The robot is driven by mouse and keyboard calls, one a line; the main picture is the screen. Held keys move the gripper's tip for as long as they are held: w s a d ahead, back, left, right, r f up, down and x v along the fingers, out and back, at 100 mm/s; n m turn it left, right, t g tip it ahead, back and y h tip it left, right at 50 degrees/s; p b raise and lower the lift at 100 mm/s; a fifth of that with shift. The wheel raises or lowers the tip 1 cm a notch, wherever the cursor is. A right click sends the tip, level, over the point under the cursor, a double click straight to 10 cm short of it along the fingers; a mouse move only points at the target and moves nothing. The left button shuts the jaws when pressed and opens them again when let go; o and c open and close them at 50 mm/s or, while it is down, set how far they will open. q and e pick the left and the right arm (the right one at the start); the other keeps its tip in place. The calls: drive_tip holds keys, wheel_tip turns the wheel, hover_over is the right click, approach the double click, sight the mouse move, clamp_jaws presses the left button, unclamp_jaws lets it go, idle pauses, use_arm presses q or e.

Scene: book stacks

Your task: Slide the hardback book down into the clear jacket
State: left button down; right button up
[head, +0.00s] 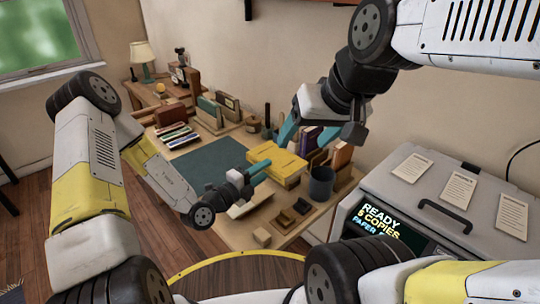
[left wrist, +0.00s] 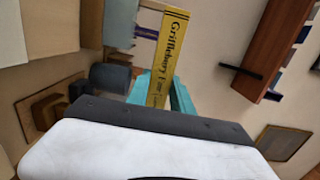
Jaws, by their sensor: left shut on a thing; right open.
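The yellow hardback book (head: 279,163) is at the right part of the desk in the head view. My left gripper (head: 257,172) reaches it from the left, with teal fingers at its near side. In the left wrist view the book's lettered yellow spine (left wrist: 169,50) stands between the teal fingers of my left gripper (left wrist: 160,92), which is shut on it. My right gripper (head: 302,136) is open above and behind the book, apart from it as far as I can tell. I cannot make out the clear jacket in either view.
A dark cup (head: 321,183) stands right of the book, with upright books (head: 342,156) behind. Small wooden blocks (head: 290,215) lie at the front. A green mat (head: 209,163) leaves clear room at left. A grey copier (head: 430,205) stands at right.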

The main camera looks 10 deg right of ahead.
sight(271, 151)
use_arm(q)
drive_tip(key=w+d, duration=0.1)
drive_tip(key=w, duration=0.2)
drive_tip(key=w+d, duration=0.1)
drive_tip(key=w, duration=0.3)
drive_tip(key=w+d+f, duration=0.1)
drive_tip(key=w+d, duration=0.1)
drive_tip(key=w, duration=0.2)
drive_tip(key=shift+w+d, duration=0.1)
drive_tip(key=shift+w, duration=0.1)
drive_tip(key=shift+w+f, duration=0.2)
drive_tip(key=shift+f, duration=1.6)
drive_tip(key=shift+f, duration=0.1)
drive_tip(key=shift+f, duration=0.5)
drive_tip(key=c, duration=1.1)
unclamp_jaws()
